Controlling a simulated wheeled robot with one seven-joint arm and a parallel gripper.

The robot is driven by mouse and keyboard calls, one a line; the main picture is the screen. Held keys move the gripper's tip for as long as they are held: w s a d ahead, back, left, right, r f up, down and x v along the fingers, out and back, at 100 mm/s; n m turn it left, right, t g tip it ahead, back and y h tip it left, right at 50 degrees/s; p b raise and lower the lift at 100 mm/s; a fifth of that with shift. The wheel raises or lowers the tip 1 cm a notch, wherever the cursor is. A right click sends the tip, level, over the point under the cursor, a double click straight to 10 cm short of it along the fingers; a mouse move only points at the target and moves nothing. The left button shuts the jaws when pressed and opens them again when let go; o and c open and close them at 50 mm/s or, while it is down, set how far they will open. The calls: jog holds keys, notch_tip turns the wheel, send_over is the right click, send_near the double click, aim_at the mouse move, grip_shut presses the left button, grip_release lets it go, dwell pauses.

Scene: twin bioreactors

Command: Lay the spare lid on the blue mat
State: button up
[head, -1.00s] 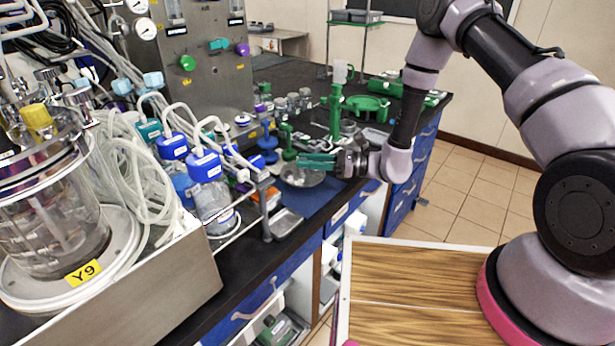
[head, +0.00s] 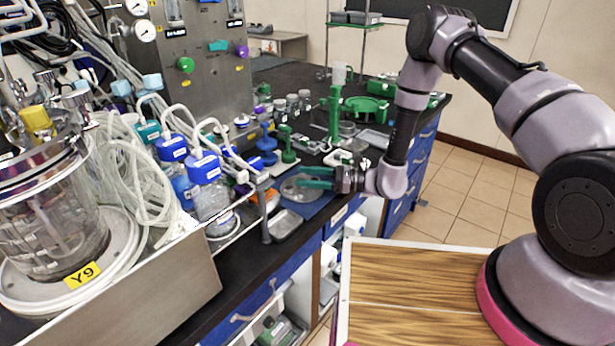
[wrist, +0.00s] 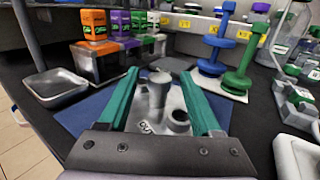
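The spare lid (head: 302,188), a grey metal disc with raised ports, lies on the blue mat (head: 318,208) as far as I can see. In the wrist view the lid (wrist: 158,92) shows a central post and a shorter hollow port between my fingers. The blue mat (wrist: 82,118) shows around it. My gripper (head: 300,178) has green fingers, spread on both sides of the post with visible gaps. In the wrist view my gripper (wrist: 160,74) is open at the lid. The fingers hide parts of the lid's rim.
A metal tray (wrist: 55,86) stands left of the mat, and a rack of orange, purple and green-labelled bottles (wrist: 100,62) behind it. Blue (wrist: 215,50) and green (wrist: 238,75) stands are close behind right. A white item (wrist: 298,155) lies at right.

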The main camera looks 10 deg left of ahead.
jog(key=shift+r, duration=0.15)
jog(key=shift+d, duration=0.4)
jog(key=d, duration=1.1)
jog(key=s+d+r+n+g+h, duration=0.1)
jog(key=d+r+n+h, duration=0.15)
jog(key=r, duration=0.55)
jog(key=s+d+r+n+g+h, duration=0.15)
jog(key=r+n, duration=0.25)
jog(key=r, duration=0.4)
jog(key=s+d+r+n+g+h, duration=0.1)
jog(key=s+d+r+n+h, duration=0.2)
jog(key=r, duration=0.4)
jog(key=s+d+r+n+t+h, duration=0.2)
jog(key=s+d+r+t+h, duration=0.2)
jog(key=d+r, duration=0.4)
jog(key=s+d+r+n+t+h, duration=0.2)
jog(key=s+d+r+t+h, duration=0.3)
jog(key=r, duration=0.6)
jog(key=s+d+t, duration=0.1)
jog(key=d+t, duration=0.1)
jog(key=d, duration=0.1)
jog(key=shift+s+d+r, duration=0.2)
jog(key=shift+d, duration=0.15)
